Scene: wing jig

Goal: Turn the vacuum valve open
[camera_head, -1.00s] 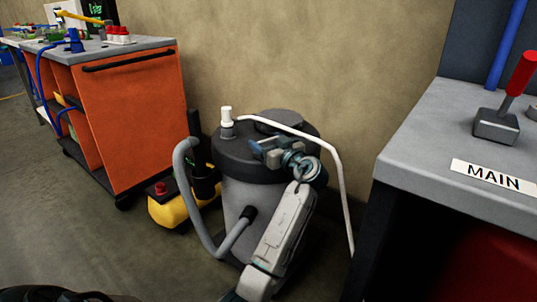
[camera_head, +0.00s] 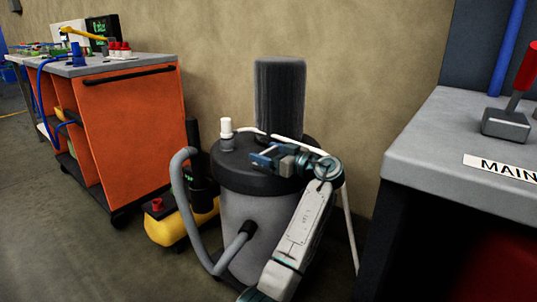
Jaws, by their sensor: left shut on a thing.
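The grey vacuum canister (camera_head: 240,215) with a dark lid stands on the floor before the wall. My left gripper (camera_head: 262,159) reaches up from below and is shut at the front of the lid. What it grips is mostly hidden by the jaws; by its place it is the vacuum valve, whose angle I cannot read. A tall dark streaked cylinder (camera_head: 280,97) stands up from the back of the lid, behind the gripper. A white fitting (camera_head: 226,134) stands on the lid's left. My right gripper is not in view.
A thin white hose (camera_head: 349,232) crosses the lid and hangs at the right. A grey hose (camera_head: 177,195) loops at the left beside a yellow tank (camera_head: 165,228). An orange cart (camera_head: 130,145) stands at left, a grey bench (camera_head: 428,150) marked MAIN at right.

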